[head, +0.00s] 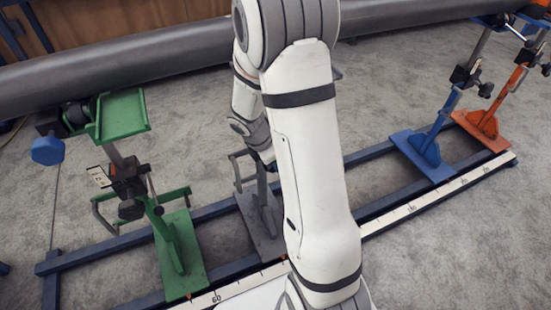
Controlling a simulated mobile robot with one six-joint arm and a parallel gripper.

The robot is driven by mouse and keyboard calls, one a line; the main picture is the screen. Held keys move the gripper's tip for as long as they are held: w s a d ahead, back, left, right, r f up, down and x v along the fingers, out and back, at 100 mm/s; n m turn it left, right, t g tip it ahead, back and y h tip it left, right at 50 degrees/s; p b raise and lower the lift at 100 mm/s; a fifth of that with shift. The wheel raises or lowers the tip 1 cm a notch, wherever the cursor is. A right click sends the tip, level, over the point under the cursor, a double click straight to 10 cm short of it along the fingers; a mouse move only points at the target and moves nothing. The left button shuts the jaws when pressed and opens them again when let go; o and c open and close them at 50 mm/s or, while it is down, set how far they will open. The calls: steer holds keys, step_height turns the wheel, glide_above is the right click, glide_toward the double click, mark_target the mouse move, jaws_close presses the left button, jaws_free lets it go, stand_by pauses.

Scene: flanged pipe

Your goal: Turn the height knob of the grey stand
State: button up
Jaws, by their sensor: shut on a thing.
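The grey stand (262,212) stands on the blue rail frame near the middle, partly behind my arm. Its base plate, lower post and a side handle show; its upper part and height knob are hidden. My wrist comes down behind my forearm to the grey stand's post. Only a dark piece of my gripper (264,150) shows there, at the height of the handle. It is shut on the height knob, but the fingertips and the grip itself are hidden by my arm.
A green stand (180,255) with a blue knob (48,150) and a black knob (131,210) stands to the left. A blue stand (424,150) and an orange stand (483,125) stand at right. A thick grey pipe (150,55) crosses above. A scale strip (400,208) runs along the frame.

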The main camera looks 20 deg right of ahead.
steer(key=y+p, duration=0.1)
steer(key=p, duration=0.3)
steer(key=shift+r, duration=0.35)
steer(key=y+p, duration=0.1)
steer(key=p, duration=0.2)
steer(key=shift+f+y+p, duration=0.15)
steer(key=shift+y+p, duration=0.15)
steer(key=shift+p, duration=0.85)
steer(key=shift+f+p, duration=0.2)
steer(key=shift+p, duration=0.15)
steer(key=o, duration=1)
steer(key=r, duration=0.2)
steer(key=r+p, duration=0.1)
steer(key=r, duration=0.2)
steer(key=a+r+p, duration=0.1)
steer(key=r, duration=0.1)
steer(key=shift+r, duration=0.35)
